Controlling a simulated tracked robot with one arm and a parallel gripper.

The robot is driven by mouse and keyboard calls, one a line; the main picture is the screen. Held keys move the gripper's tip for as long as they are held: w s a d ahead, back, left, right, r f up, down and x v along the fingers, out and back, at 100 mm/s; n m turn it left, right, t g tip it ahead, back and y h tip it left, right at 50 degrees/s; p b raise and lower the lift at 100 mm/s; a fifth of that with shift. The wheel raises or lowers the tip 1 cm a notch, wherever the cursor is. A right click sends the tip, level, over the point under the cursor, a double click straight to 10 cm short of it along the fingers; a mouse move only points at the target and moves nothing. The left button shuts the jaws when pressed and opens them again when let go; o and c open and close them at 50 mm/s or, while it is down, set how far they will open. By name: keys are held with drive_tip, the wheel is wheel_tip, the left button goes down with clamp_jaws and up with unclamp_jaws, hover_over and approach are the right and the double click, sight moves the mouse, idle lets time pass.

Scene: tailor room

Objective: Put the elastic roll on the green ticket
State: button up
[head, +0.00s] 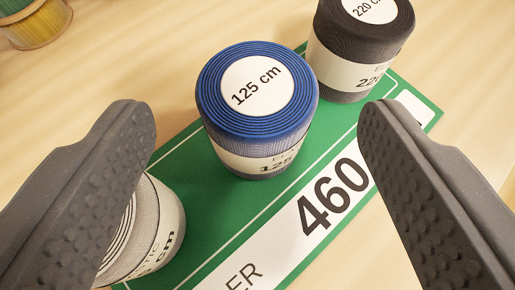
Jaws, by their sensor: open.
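The green ticket (195,171) lies on the wooden table, with a white strip reading 460. A blue elastic roll (305,91) labelled 125 cm stands upright on the ticket, between my fingers in the picture. A black elastic roll (328,52) labelled 220 cm stands upright at the ticket's far right end. A white and grey roll (166,222) stands at the ticket's near left end, partly hidden behind my left finger. My gripper (245,115) is open, its fingers wide apart, and no finger is seen touching the blue roll.
Spools of yellow and green thread (35,25) stand at the top left corner. The wooden table (150,50) is bare between the spools and the ticket. The black roll stands close behind and right of the blue one.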

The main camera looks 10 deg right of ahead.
drive_tip(key=d+p+v, duration=0.1)
drive_tip(key=p+v, duration=0.1)
drive_tip(key=v, duration=0.7)
drive_tip(key=s+a+r+t+y, duration=0.1)
drive_tip(key=s+r, duration=0.1)
drive_tip(key=r, duration=0.8)
drive_tip(key=s+a+r+t, duration=0.1)
drive_tip(key=r, duration=1)
drive_tip(key=s+d+r, duration=0.1)
drive_tip(key=s+r, duration=0.4)
drive_tip(key=r, duration=0.3)
drive_tip(key=s+d+r+n+t, duration=0.1)
drive_tip(key=s+r, duration=0.4)
drive_tip(key=r, duration=0.4)
drive_tip(key=shift+s+d, duration=0.2)
drive_tip(key=shift+s, duration=0.05)
